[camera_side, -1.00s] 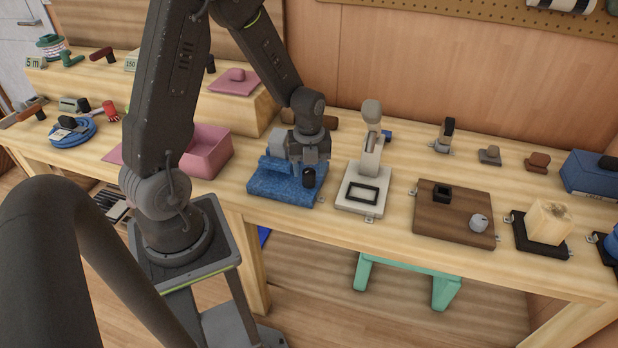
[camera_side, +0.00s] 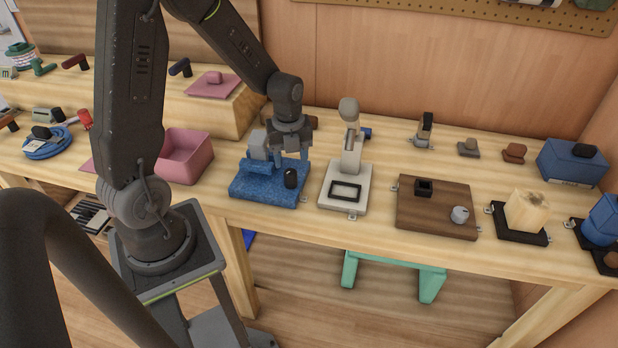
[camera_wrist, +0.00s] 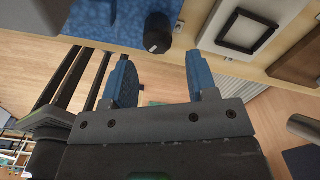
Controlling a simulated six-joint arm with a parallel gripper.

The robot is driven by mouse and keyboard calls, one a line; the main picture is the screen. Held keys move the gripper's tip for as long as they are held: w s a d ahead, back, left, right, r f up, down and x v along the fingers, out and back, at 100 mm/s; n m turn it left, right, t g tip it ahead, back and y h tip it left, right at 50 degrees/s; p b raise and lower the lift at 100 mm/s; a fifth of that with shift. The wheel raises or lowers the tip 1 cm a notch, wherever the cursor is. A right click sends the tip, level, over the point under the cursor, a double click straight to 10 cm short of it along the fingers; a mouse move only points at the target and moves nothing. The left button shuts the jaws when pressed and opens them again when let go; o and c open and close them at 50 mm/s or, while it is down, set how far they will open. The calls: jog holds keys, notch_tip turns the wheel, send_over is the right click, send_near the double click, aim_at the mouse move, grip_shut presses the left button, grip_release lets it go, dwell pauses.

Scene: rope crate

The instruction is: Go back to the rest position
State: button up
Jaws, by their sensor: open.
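My gripper (camera_side: 289,150) is over the blue speckled fixture (camera_side: 262,190) on the bench in the side view. Its jaws are apart and I see nothing between them. In the wrist view the two blue fingers of my gripper (camera_wrist: 160,75) are spread, with floor showing between them. A black knob (camera_side: 290,179) stands on the fixture below the gripper; it also shows in the wrist view (camera_wrist: 158,34). A grey block (camera_side: 258,146) on the fixture is just left of the gripper.
A pink crate (camera_side: 203,166) stands left of the fixture, with a pink lid (camera_side: 230,91) on the raised shelf behind. A coil of blue rope (camera_side: 62,150) lies at far left. A pale stand (camera_side: 334,203) with an upright post is close on the right.

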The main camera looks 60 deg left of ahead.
jog(key=s+d+r+n+t, duration=0.2)
jog(key=s+d+r+n, duration=0.4)
jog(key=r+n, duration=0.3)
jog(key=s+d+r+n+t, duration=0.3)
jog(key=s+d+r+n, duration=0.3)
jog(key=r+n, duration=0.4)
jog(key=d+n, duration=0.1)
jog(key=n, duration=0.1)
jog(key=shift+d+n, duration=0.15)
jog(key=shift+n, duration=0.25)
